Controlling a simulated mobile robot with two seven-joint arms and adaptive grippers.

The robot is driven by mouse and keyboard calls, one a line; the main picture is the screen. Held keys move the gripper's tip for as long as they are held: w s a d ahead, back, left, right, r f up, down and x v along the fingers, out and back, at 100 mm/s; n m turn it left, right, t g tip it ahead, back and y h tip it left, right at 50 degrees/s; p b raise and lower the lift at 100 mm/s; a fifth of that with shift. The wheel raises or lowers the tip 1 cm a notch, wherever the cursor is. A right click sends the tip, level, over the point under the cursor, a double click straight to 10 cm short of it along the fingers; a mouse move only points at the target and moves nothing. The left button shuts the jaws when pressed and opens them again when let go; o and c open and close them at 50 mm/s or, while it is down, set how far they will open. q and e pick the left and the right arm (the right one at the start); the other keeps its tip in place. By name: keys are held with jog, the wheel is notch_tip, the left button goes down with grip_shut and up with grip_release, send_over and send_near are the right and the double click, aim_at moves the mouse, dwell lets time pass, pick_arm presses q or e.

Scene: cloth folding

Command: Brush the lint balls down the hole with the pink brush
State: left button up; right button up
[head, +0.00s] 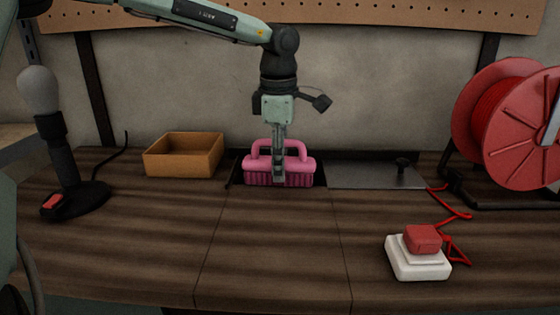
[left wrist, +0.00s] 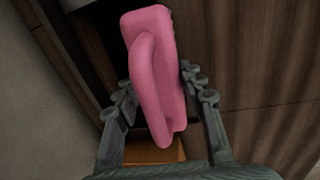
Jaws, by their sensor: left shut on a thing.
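The pink brush (head: 300,166) has a loop handle and bristles pointing down. My left gripper (head: 279,176) is shut on the brush's handle from above. In the left wrist view the brush (left wrist: 155,65) lies between the two fingers (left wrist: 162,100). The brush is over the dark hole (head: 320,177) at the back of the wooden table, and covers most of it. I cannot tell how far the bristles reach into it. No lint balls show in either view. My right gripper is not in view.
An open orange-brown box (head: 184,166) stands left of the hole. A grey metal plate (head: 375,176) with a black knob lies right of it. A lamp (head: 50,130), a red cable reel (head: 515,125) and a red-and-white button (head: 420,258) stand around. The table's front middle is clear.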

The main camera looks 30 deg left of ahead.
pick_arm(q)
jog(key=shift+r, duration=0.1)
jog(key=s+d+r+p, duration=0.2)
jog(key=s+r+p, duration=0.1)
jog(key=r, duration=0.5)
jog(key=shift+s+d, duration=0.2)
jog(key=shift+s, duration=0.5)
